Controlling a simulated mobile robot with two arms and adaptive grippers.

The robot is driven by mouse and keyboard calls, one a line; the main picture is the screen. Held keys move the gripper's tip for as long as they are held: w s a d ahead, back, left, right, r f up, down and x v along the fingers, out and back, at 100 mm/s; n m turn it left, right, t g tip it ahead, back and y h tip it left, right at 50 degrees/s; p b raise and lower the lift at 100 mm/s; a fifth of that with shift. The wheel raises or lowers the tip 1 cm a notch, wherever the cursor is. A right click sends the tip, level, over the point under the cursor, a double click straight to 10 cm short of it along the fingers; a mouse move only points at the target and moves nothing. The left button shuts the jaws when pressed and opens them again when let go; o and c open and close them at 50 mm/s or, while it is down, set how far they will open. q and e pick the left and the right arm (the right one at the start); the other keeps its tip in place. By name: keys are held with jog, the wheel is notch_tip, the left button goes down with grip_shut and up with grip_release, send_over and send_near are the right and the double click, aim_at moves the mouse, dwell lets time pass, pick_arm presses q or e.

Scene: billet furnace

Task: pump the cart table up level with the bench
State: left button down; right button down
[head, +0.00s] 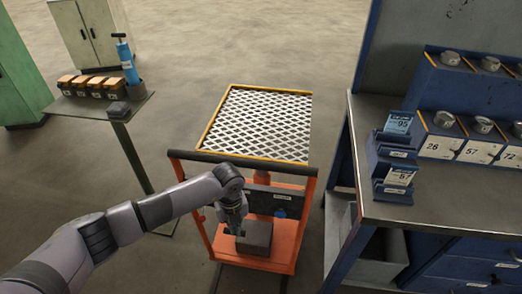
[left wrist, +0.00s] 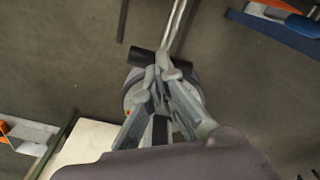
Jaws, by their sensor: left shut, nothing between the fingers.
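The cart has an orange frame (head: 306,210) and a dark handle bar. Its table (head: 262,122) has a pale diamond-patterned top with a yellow rim. The workbench (head: 375,105) stands to its right, across a narrow gap. The table looks lower than the bench top, but I cannot tell by how much. My left gripper (head: 235,228) is shut and empty, pointing down in front of the cart beside a grey block (head: 256,237) low on it. In the left wrist view its fingertips (left wrist: 162,75) overlap a black crosspiece (left wrist: 142,57) on a metal rod (left wrist: 178,28); contact is unclear. My right gripper is out of view.
A side table (head: 92,104) at the left holds several orange-topped blocks and a blue hand tool (head: 127,60). Blue racks (head: 450,125) with numbered rings stand on the bench. A green cabinet is at the far left. Floor behind the cart is clear.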

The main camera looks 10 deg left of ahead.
pick_arm(q)
jog(key=r+p, duration=0.1)
jog(key=r, duration=0.1)
jog(key=r+p, duration=0.2)
jog(key=r, duration=0.1)
jog(key=shift+w+r, duration=0.35)
jog(key=shift+f, duration=0.1)
dwell(0.5)
jog(key=shift+s+f+b, duration=0.15)
jog(key=shift+f+b, duration=0.85)
jog(key=shift+f, duration=0.45)
jog(key=shift+s+f+b, duration=0.2)
jog(key=shift+f+b, duration=0.75)
jog(key=shift+f, duration=0.5)
jog(key=shift+s+f+b, duration=0.15)
jog(key=shift+f+b, duration=0.85)
jog(key=shift+f, duration=0.45)
jog(key=shift+r, duration=0.15)
jog(key=shift+r+p, duration=0.55)
jog(key=r+p, duration=0.1)
jog(key=r, duration=0.1)
jog(key=r+p, duration=0.2)
jog(key=r, duration=0.1)
jog(key=w+r+p, duration=0.1)
jog(key=r+p, duration=0.1)
jog(key=shift+r, duration=0.25)
